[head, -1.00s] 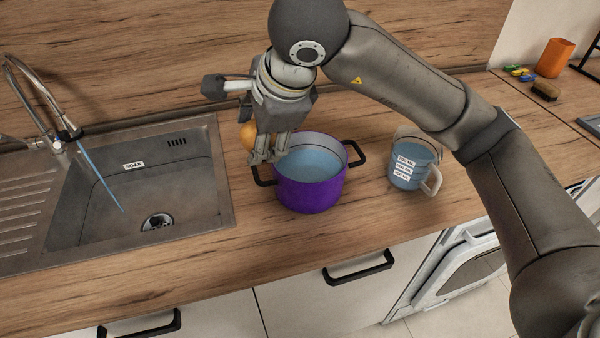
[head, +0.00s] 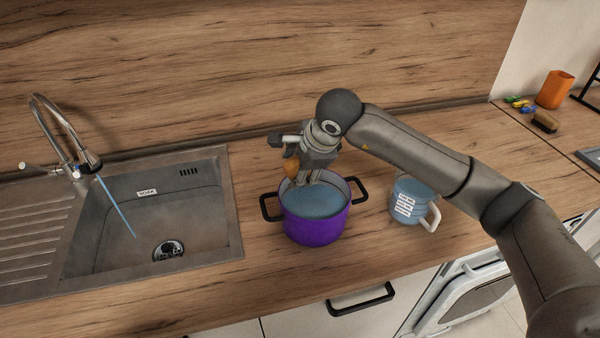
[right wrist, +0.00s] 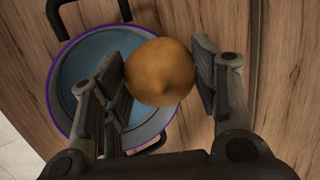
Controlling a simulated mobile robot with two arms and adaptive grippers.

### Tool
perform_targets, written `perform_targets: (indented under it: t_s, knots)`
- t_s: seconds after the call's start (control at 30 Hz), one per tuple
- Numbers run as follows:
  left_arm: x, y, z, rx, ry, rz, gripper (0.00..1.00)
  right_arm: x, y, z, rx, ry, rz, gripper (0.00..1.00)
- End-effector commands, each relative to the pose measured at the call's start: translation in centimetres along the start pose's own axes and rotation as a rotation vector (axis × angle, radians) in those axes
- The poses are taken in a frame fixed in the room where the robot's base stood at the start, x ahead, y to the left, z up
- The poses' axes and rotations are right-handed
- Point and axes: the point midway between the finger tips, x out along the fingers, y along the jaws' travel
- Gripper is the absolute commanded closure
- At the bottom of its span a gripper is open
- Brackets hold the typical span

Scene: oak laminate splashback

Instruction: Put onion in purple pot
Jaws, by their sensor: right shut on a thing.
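The purple pot (head: 315,228) stands on the wooden counter between the sink and a measuring jug, with blue liquid inside and black handles. My right gripper (head: 299,177) is shut on the golden-brown onion (head: 291,168) at the pot's back edge, above the rim. In the right wrist view the onion (right wrist: 160,72) sits between the two fingers, with the pot (right wrist: 70,50) behind and below it, partly covered by the onion and a finger. The onion overlaps the pot's right edge there. My left gripper is not in view.
A measuring jug (head: 411,200) with blue liquid stands close to the pot's right handle. The sink (head: 120,228) with a running tap (head: 75,160) lies to the left. An orange cup (head: 554,89) and a brush (head: 544,121) are at the far right.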

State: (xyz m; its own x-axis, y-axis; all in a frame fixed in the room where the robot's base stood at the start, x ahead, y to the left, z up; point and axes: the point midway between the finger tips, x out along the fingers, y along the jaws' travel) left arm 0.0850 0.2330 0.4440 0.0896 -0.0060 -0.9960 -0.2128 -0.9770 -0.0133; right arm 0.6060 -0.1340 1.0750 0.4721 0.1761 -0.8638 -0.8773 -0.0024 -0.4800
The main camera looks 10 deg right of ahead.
Motion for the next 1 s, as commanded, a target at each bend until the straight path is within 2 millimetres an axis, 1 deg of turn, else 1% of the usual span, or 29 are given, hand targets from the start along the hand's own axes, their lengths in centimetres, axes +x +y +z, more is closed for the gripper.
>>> perform_targets:
  t_s: [0.03,0.1,0.27,0.37,0.57,1.0]
  knots:
    - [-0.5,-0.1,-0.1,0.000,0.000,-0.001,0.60,0.5,0.0,-0.5,0.004,0.003,0.004,0.71]
    - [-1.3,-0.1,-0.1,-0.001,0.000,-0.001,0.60,1.2,0.4,-0.6,0.001,0.001,0.006,0.71]
    - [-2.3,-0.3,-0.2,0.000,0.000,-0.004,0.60,2.8,1.3,-0.8,0.001,0.001,0.004,0.71]
    - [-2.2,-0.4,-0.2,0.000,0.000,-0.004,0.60,3.2,1.4,-0.9,0.000,0.001,0.000,0.71]
    - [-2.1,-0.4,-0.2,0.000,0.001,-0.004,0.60,3.2,1.4,-0.9,0.000,0.001,0.000,0.71]
    - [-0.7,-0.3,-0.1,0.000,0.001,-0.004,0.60,4.1,1.9,-1.0,0.000,0.000,0.000,0.71]
